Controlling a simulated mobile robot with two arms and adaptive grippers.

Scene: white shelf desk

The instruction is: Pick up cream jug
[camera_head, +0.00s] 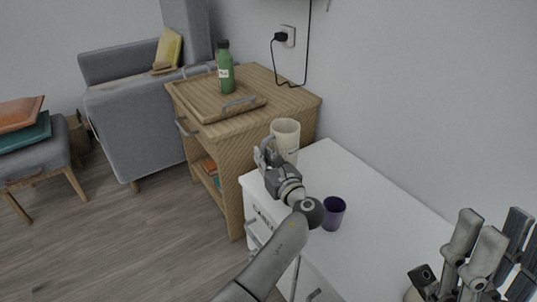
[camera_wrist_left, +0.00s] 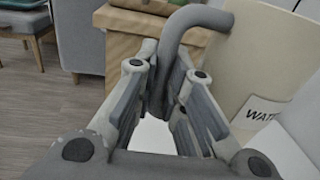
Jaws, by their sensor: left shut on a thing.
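The cream jug (camera_head: 285,136) stands upright at the far left end of the white desk, beside the wooden cabinet. In the left wrist view the jug (camera_wrist_left: 264,58) fills the right side, with a partly visible label and a grey curved handle (camera_wrist_left: 187,22). My left gripper (camera_head: 262,157) is at the jug's left side. In the wrist view its fingers (camera_wrist_left: 158,95) are shut around the lower part of the handle. Whether the jug's base touches the desk is hidden. My right gripper (camera_head: 497,245) is at the lower right, partly cut off, with its fingers apart and empty.
A purple cup (camera_head: 333,212) stands on the white desk (camera_head: 385,225), right of my left wrist. The wooden cabinet (camera_head: 283,104) beyond holds a tray (camera_head: 208,108) and a green bottle (camera_head: 225,70). A wall rises behind the desk. Open desk surface lies right of the cup.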

